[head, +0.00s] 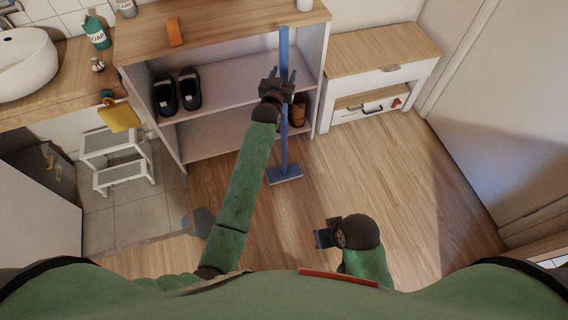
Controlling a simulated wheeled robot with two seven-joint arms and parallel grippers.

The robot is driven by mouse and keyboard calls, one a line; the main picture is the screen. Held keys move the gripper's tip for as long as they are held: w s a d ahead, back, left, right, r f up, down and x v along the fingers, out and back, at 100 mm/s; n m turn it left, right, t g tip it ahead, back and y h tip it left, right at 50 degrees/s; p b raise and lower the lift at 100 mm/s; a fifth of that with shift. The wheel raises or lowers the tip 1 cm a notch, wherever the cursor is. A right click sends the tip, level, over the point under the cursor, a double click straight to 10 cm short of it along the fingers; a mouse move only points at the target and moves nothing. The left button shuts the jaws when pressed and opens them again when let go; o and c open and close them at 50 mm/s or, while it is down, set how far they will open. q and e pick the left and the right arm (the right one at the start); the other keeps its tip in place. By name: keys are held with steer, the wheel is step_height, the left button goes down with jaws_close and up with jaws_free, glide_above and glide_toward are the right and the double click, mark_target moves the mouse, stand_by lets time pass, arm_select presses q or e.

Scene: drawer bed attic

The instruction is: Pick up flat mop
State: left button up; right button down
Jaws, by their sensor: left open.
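The flat mop (284,140) stands upright in front of the open shelf unit in the head view. It has a long blue handle and a flat blue head resting on the wooden floor. My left gripper (282,76) is open at the upper part of the handle, with the handle showing between its fingers. The gripper and wrist hide a short part of the handle. I cannot tell whether the fingers touch it. My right gripper (322,235) is low over the floor, right of the mop head and apart from it. Its fingers are not clear enough to tell their state.
The shelf unit (215,143) behind the mop holds dark shoes (178,92) and a brown shoe (298,110). A white drawer cabinet (380,75) stands right of it. A white step stool (118,160) is at left, near the sink (25,65). The wooden floor at right is clear.

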arm_select(q)
steer(key=shift+w+d, duration=0.1)
steer(key=shift+w, duration=0.25)
steer(key=c, duration=1)
steer(key=shift+r, duration=0.15)
steer(key=shift+c, duration=0.2)
